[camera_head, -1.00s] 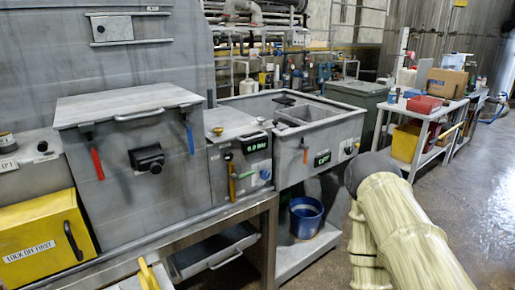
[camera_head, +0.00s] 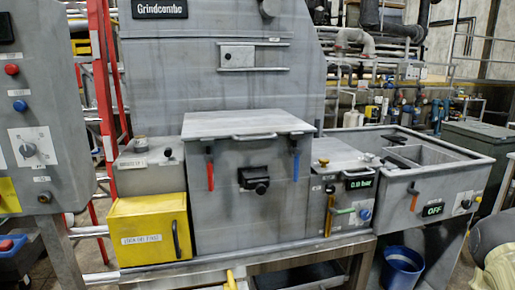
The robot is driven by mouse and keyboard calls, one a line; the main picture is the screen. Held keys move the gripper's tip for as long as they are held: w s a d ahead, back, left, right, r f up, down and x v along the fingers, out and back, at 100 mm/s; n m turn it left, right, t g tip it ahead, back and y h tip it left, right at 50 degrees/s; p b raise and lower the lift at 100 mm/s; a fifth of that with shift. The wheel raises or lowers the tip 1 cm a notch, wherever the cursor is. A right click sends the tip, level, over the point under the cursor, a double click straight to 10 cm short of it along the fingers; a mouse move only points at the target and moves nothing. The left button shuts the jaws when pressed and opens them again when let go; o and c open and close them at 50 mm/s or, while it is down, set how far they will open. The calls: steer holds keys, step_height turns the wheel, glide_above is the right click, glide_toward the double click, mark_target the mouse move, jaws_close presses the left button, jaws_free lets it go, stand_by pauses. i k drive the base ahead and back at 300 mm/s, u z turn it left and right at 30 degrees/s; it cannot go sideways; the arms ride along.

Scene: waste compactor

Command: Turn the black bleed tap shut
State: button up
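I cannot tell for certain which part is the black bleed tap. A black knob on a dark block (camera_head: 257,180) sits on the front of the grey lidded box. Another small black knob (camera_head: 168,152) is on the low grey box at left.
The lidded box (camera_head: 247,127) has a red lever (camera_head: 210,172) and a blue lever (camera_head: 295,165). A yellow box (camera_head: 150,230) stands left of it. A sink unit (camera_head: 435,190) reading OFF is at right, above a blue bucket (camera_head: 403,268). A control panel (camera_head: 45,110) stands far left.

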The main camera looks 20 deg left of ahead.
mark_target(330, 189)
steer(key=u, duration=0.15)
steer(key=k, duration=0.45)
steer(key=z, duration=0.95)
steer(key=i, duration=1.2)
steer(key=u, duration=0.9)
